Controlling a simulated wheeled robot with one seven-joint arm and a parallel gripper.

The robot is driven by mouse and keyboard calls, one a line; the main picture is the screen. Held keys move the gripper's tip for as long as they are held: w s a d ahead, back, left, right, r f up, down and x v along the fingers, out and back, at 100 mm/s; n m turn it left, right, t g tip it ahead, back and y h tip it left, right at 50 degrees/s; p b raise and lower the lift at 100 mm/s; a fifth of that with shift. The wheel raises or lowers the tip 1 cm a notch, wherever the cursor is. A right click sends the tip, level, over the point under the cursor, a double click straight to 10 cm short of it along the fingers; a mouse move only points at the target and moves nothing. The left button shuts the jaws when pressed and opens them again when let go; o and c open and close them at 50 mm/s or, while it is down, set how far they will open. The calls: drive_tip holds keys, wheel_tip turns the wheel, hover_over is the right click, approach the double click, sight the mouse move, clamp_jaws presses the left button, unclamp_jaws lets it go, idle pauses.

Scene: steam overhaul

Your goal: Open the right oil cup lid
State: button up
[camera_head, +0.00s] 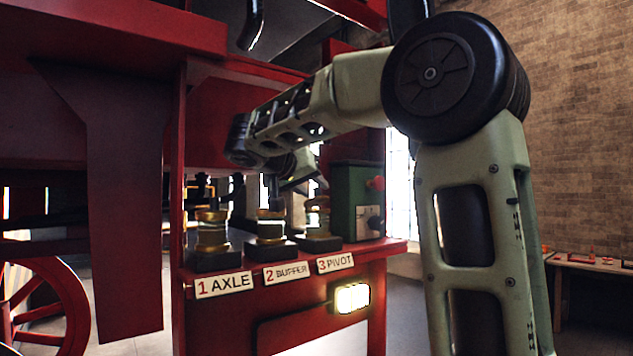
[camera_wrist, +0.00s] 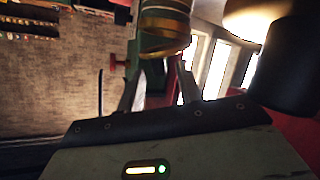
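Three brass-and-glass oil cups stand in a row on a red shelf in the head view. The right oil cup (camera_head: 318,218) is behind the plate marked 3 PIVOT; the middle one (camera_head: 270,228) and left one (camera_head: 211,232) stand beside it. My gripper (camera_head: 300,187) is above the middle and right cups, partly hidden by my arm. In the wrist view its two fingers (camera_wrist: 160,78) are apart, with nothing visibly held. A brass-banded cup (camera_wrist: 163,30) shows just beyond the fingertips. I cannot tell whether they touch it, nor whether the right lid is open.
A green box (camera_head: 353,200) with a red knob stands right of the cups. Red framework rises left of and above the shelf (camera_head: 400,246). A blurred dark cylinder (camera_wrist: 288,65) is close on the right in the wrist view. A table (camera_head: 590,264) stands far right.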

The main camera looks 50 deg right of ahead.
drive_tip(key=shift+p+x, duration=0.3)
drive_tip(key=shift+x, duration=1.05)
clamp_jaws()
